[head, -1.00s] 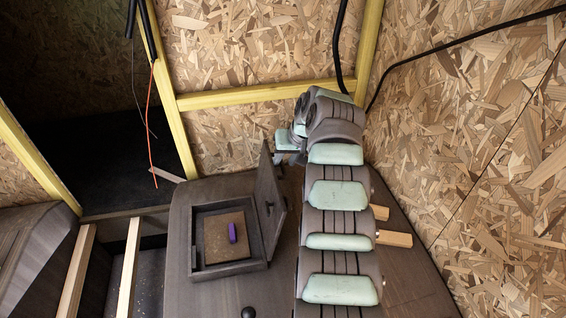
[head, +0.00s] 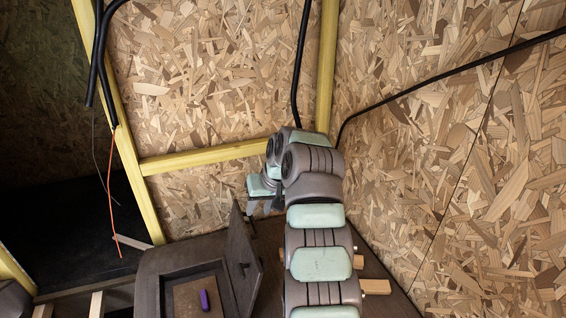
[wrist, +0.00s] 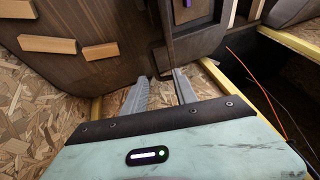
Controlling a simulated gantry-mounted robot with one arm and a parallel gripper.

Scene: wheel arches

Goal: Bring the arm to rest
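My arm reaches up the middle of the head view, folded at its far end. My gripper (head: 266,208) hangs at the left of the wrist, above and behind the open lid, partly hidden by the arm. In the wrist view my gripper's two grey fingers (wrist: 162,78) stand apart with nothing between them. They point toward the dark wooden surface and touch nothing that I can make out.
A dark wooden box (head: 163,284) with its lid (head: 240,262) standing open holds a purple item (head: 205,300). Wooden blocks (wrist: 47,44) (wrist: 100,51) lie right of the arm in the head view. Chipboard walls (head: 430,150), yellow battens (head: 205,157) and hanging cables (head: 299,70) surround the arm.

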